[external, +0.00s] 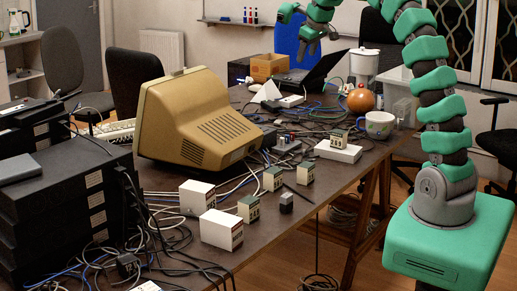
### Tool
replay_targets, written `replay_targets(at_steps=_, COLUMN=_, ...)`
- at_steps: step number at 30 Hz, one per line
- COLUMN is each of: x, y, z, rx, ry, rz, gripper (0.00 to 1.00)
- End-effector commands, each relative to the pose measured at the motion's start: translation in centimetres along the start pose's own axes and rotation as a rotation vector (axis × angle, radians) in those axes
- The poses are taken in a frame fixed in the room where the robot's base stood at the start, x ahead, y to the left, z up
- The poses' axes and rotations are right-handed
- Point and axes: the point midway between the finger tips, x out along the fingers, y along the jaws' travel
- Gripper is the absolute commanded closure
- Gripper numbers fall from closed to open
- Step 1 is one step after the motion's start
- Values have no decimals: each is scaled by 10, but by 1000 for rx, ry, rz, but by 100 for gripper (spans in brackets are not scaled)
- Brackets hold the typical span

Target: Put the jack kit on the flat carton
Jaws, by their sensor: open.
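The flat carton (338,151) is a low white box lying near the right edge of the dark table. Several small beige boxes with green-grey sides are in view, and I cannot read which is the jack kit. One small box (340,138) appears to stand on the flat carton or just behind it; I cannot tell which. Others stand in front and to the left: one box (305,173), another (273,179) and a third (249,208). My gripper (308,50) is open, high over the far end of the table, well away from these boxes. I see nothing in it.
A beige monitor (200,122), cables, a mug (379,125), an orange round object (360,100) and a laptop (322,70) crowd the table. The front right edge has some bare room.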

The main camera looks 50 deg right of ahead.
Motion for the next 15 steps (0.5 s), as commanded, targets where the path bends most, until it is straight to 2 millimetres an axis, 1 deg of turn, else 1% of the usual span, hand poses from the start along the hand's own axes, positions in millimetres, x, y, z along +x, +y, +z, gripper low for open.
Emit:
replay_targets(at_steps=1, x=-24, y=-14, z=-10, rx=-2, ry=47, rz=9, gripper=42)
replay_targets(at_steps=2, x=-36, y=-21, z=-16, rx=-2, ry=74, rz=14, gripper=42)
replay_targets(at_steps=3, x=-53, y=-30, z=-23, rx=1, ry=113, rz=20, gripper=42)
replay_targets(at_steps=5, x=-76, y=-45, z=-31, rx=5, ry=167, rz=25, gripper=42)
replay_targets(at_steps=6, x=-94, y=-55, z=-36, rx=7, ry=205, rz=28, gripper=42)
replay_targets(at_steps=8, x=-119, y=-69, z=-43, rx=12, ry=263, rz=31, gripper=42)
replay_targets(at_steps=9, x=-137, y=-78, z=-47, rx=17, ry=303, rz=31, gripper=42)
replay_targets(at_steps=11, x=-162, y=-93, z=-49, rx=22, ry=356, rz=27, gripper=42)
replay_targets(at_steps=12, x=-179, y=-102, z=-51, rx=26, ry=394, rz=25, gripper=42)
replay_targets(at_steps=14, x=-206, y=-116, z=-53, rx=34, ry=455, rz=19, gripper=42)
replay_targets(at_steps=15, x=-223, y=-125, z=-53, rx=38, ry=493, rz=13, gripper=42)
